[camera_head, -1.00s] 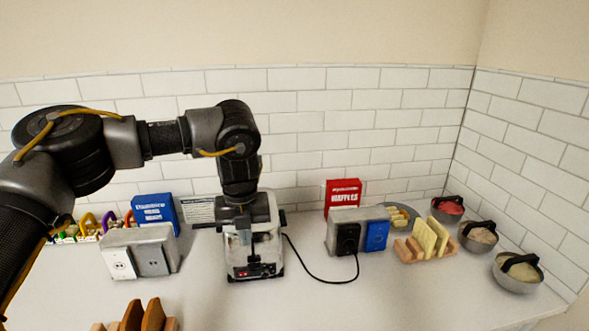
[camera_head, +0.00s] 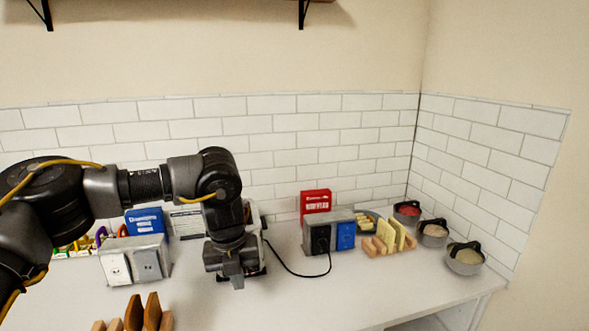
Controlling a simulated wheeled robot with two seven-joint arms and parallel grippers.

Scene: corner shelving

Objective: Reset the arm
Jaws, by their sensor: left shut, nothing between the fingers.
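My left arm comes in from the left, and its gripper (camera_head: 237,283) points down over the white counter (camera_head: 260,308). The gripper is shut with nothing between its fingers. It is in front of a white and grey appliance (camera_head: 257,232), which it mostly hides. I cannot tell whether the gripper touches the appliance. My right gripper is not in view.
A grey outlet box (camera_head: 135,262) and a blue box (camera_head: 145,222) stand left of the gripper. A wooden rack (camera_head: 133,317) is at the front. A second outlet box (camera_head: 328,235), red box (camera_head: 316,203), bread rack (camera_head: 390,242) and bowls (camera_head: 465,259) stand right.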

